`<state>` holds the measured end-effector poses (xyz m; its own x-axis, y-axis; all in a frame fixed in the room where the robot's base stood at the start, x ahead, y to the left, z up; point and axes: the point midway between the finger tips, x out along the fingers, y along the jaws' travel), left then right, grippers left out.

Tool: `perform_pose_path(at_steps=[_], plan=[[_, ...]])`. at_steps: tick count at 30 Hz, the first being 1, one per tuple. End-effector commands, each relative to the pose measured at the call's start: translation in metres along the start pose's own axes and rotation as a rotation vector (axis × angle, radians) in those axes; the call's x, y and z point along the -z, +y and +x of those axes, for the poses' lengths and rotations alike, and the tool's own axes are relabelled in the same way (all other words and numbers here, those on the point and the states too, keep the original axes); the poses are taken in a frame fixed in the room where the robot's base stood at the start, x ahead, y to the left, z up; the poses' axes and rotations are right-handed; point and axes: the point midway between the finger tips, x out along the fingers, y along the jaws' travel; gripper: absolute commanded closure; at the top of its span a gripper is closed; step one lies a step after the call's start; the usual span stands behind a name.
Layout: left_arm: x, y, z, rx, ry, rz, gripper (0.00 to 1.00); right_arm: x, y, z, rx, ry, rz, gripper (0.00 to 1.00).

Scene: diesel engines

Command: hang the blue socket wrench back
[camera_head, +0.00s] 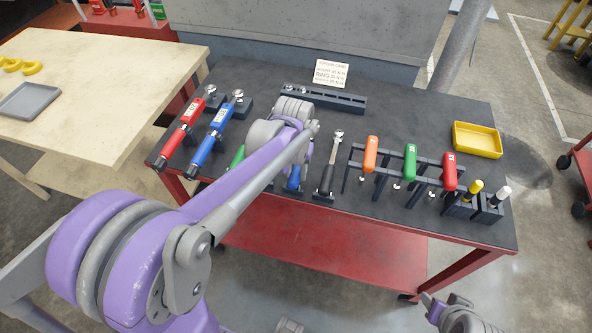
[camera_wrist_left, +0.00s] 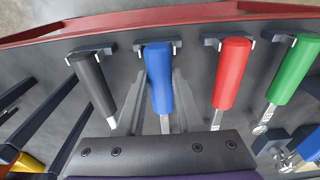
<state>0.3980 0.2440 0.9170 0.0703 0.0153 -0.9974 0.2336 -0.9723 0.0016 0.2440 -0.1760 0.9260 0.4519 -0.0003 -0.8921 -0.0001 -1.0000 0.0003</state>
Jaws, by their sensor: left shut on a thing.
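The blue socket wrench (camera_wrist_left: 160,78) has a blue handle and a metal shaft. My left gripper (camera_wrist_left: 160,105) is shut on it, one finger on each side. The handle's end lies at the dark holder prongs in the wrist view; I cannot tell whether they bear it. In the head view only part of the blue handle (camera_head: 293,179) shows below my left wrist, which hides the left fingers. A black wrench (camera_wrist_left: 91,82), a red one (camera_wrist_left: 231,72) and a green one (camera_wrist_left: 290,72) hang beside it in the same row. My right gripper (camera_head: 434,308) is low at the right, off the bench.
Red (camera_head: 187,126) and blue (camera_head: 217,134) torque wrenches lie left on the dark bench (camera_head: 420,115). Screwdrivers with orange (camera_head: 370,155), green and red handles stand in a rack at right. A yellow tray (camera_head: 478,139) and a small sign (camera_head: 331,73) are farther back.

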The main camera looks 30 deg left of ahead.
Motion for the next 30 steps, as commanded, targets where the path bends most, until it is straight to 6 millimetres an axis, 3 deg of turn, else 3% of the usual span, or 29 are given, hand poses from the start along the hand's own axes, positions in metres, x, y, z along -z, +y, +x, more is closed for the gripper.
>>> perform_pose_path(at_steps=[7, 8, 13, 20, 23, 24, 30], plan=[[0.0007, 0.0, -0.0002, 0.0, 0.002, 0.0, 1.0, -0.0006, 0.0, 0.0006, 0.0, 0.0, 0.0, 0.5], [0.0007, 0.0, -0.0002, 0.0, 0.002, 0.0, 0.63, -0.0006, 0.0, 0.0006, 0.0, 0.0, 0.0, 0.5], [0.0006, 0.0, -0.0001, 0.0, 0.002, 0.0, 0.32, -0.0006, 0.0, 0.0006, 0.0, 0.0, 0.0, 0.5], [0.0005, 0.0, 0.0001, 0.0, 0.001, 0.0, 0.3, -0.0006, 0.0, 0.0006, 0.0, -0.001, 0.0, 0.5], [0.0004, 0.0, 0.0003, 0.0, 0.001, 0.0, 0.12, -0.0006, 0.0, 0.0006, 0.0, 0.0, 0.0, 0.5], [0.0004, 0.0, 0.0003, 0.0, 0.001, 0.0, 0.1, -0.0006, 0.0, 0.0006, 0.0, 0.0, 0.0, 0.5], [0.0004, 0.0, 0.0002, 0.0, 0.001, 0.0, 0.1, -0.0006, 0.0, 0.0006, 0.0, 0.0, 0.0, 0.5]])
